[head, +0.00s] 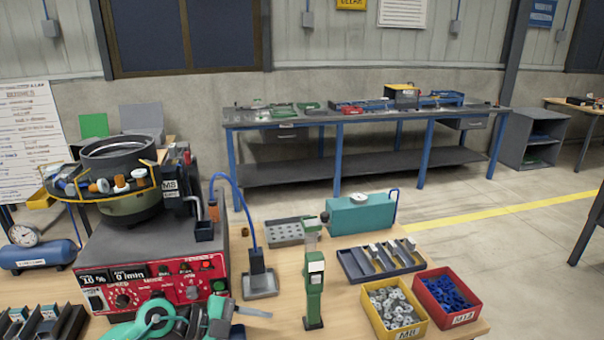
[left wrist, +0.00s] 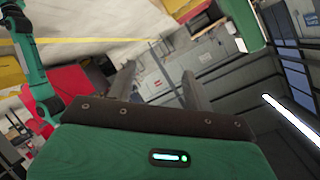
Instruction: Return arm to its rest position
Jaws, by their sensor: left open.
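My left arm (head: 155,318) shows as teal links at the bottom edge of the head view, in front of the red feeder control panel. My right gripper is not in the head view.
The bowl feeder (head: 122,185) stands on its red-fronted base at the left. A green post (head: 314,290), a teal tank (head: 362,214), a slotted dark tray (head: 356,268), a yellow bin (head: 371,309) and a red bin (head: 427,291) stand to the right. Bare wood shows near the post.

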